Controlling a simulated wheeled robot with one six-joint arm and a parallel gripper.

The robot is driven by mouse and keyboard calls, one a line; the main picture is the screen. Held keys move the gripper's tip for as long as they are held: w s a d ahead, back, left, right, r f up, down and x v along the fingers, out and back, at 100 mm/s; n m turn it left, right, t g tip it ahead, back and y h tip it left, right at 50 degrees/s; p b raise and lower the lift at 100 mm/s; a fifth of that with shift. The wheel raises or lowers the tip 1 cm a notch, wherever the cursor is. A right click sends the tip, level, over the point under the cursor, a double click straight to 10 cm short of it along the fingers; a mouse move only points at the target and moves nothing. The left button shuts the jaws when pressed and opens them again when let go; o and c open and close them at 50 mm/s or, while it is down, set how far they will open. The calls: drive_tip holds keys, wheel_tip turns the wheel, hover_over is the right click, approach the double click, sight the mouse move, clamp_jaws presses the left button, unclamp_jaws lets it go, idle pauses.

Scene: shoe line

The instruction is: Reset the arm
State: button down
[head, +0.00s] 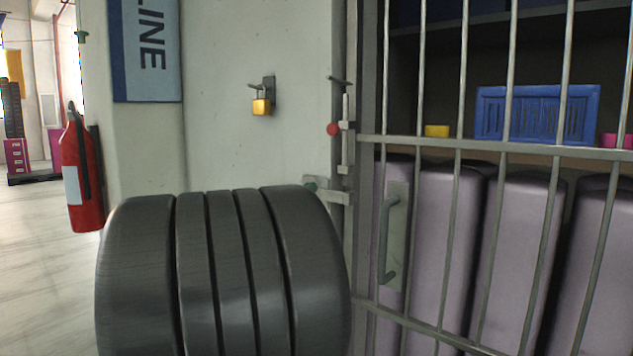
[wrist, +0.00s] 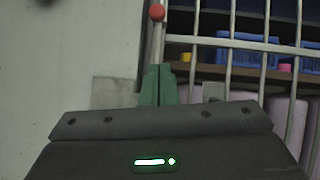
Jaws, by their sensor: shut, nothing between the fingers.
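My gripper (wrist: 158,72) shows in the wrist view as two green fingers pressed together, with nothing between them. It points at the edge of the barred gate (wrist: 234,40), just below a red knob (wrist: 156,12) on the gate's latch. I cannot tell whether the fingertips touch the latch. In the head view my dark arm hides most of the gripper; a small green bit shows past the arm, beside the latch. The red knob (head: 333,129) also shows there, and the barred gate (head: 460,150) looks closed against the wall post.
A yellow padlock (head: 262,106) hangs on a wall hook left of the latch. A gate handle (head: 390,235) is at right. Behind the bars are a blue basket (head: 537,115) and mauve padded shapes (head: 440,240). A fire extinguisher (head: 82,175) is at left, with open floor beyond.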

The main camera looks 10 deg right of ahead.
drive_tip(key=shift+s+a+f, duration=0.25)
drive_tip(key=shift+a+f, duration=0.05)
drive_tip(key=p+x, duration=0.8)
drive_tip(key=x, duration=0.3)
drive_tip(key=shift+w+r, duration=0.25)
drive_tip(key=shift+r, duration=0.1)
drive_tip(key=shift+a+f, duration=0.15)
drive_tip(key=shift+s+b, duration=0.1)
drive_tip(key=shift+b, duration=0.95)
drive_tip(key=shift+b, duration=0.5)
